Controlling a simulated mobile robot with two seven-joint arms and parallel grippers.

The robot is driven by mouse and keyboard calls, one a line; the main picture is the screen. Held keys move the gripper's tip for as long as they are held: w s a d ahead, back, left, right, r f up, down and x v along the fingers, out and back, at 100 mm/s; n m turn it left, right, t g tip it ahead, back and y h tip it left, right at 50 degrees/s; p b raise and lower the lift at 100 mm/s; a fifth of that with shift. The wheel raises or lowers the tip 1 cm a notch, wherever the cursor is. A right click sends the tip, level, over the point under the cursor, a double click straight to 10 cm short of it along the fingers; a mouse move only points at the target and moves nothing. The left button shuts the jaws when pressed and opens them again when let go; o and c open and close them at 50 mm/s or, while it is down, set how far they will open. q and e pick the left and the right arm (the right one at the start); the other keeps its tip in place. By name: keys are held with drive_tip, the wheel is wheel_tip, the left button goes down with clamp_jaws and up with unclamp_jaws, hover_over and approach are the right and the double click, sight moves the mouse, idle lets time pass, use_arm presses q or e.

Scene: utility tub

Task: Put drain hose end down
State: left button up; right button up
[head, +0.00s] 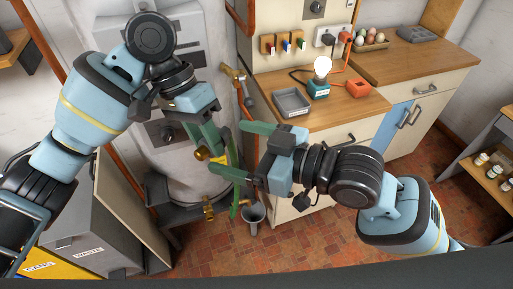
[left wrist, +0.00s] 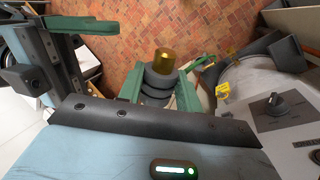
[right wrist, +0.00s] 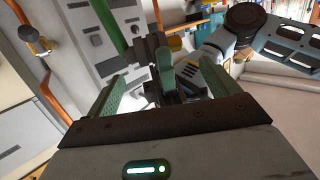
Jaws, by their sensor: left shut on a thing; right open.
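The drain hose end, a brass tip on a dark ribbed collar, sits between the green fingers of my left gripper (left wrist: 158,92). Its brass tip (left wrist: 164,60) points away from the wrist in the left wrist view, above the brick floor. In the head view my left gripper (head: 207,145) is shut on it, with the brass tip (head: 201,154) beside the fingers. My right gripper (head: 240,150) is open, its fingers spread toward the left gripper. In the right wrist view its fingers (right wrist: 160,100) show no object gripped. Most of the hose is hidden.
The wooden counter (head: 330,112) bears a grey tray (head: 291,102) and a lamp (head: 322,68). Grey bins (head: 90,235) stand lower left.

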sight(202, 139)
drive_tip(key=x, duration=0.8)
drive_tip(key=shift+a+f, duration=0.1)
drive_tip(key=shift+a, duration=0.05)
drive_tip(key=c, duration=0.9)
use_arm(q)
drive_tip(key=o, duration=0.6)
drive_tip(key=shift+c, duration=0.2)
use_arm(e)
drive_tip(key=shift+c, duration=0.8)
use_arm(q)
drive_tip(key=o, duration=0.5)
drive_tip(key=v, duration=1.2)
